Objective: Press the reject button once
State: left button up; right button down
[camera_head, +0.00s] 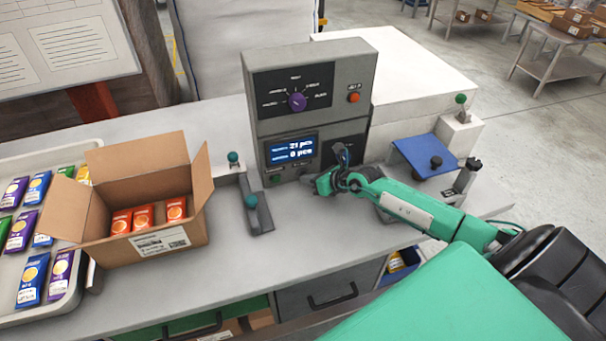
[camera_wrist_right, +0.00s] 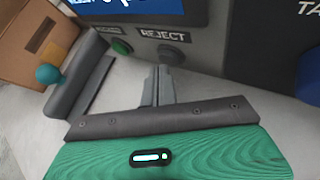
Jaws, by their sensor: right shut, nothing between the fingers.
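The grey control unit (camera_head: 255,110) stands on the bench with a lit display (camera_head: 291,149) reading 21 pcs and 0 pcs. In the wrist view the REJECT label (camera_wrist_right: 163,34) sits above a round dark grey reject button (camera_wrist_right: 171,55). A green button (camera_wrist_right: 121,46) is to its left; it also shows in the head view (camera_head: 275,180). My right gripper (camera_wrist_right: 160,72) is shut and empty, its fingertips just below the reject button; I cannot tell whether they touch it. In the head view my right gripper (camera_head: 311,180) is low before the panel. My left gripper is out of view.
A teal-knobbed lever (camera_head: 258,210) stands left of the gripper. An open carton (camera_head: 170,232) holds orange boxes, beside a tray (camera_head: 72,300) of coloured packs. A purple knob (camera_head: 297,101) and orange button (camera_head: 354,98) are higher on the unit. A blue plate (camera_head: 420,152) is to the right.

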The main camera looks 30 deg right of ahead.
jog(key=shift+w+d, duration=0.1)
jog(key=shift+w, duration=0.25)
jog(key=shift+s, duration=0.1)
dwell(0.5)
jog(key=shift+s+r+p, duration=0.1)
jog(key=shift+s+p, duration=0.4)
jog(key=shift+p, duration=0.15)
jog(key=shift+s+a, duration=0.2)
jog(key=shift+s, duration=0.05)
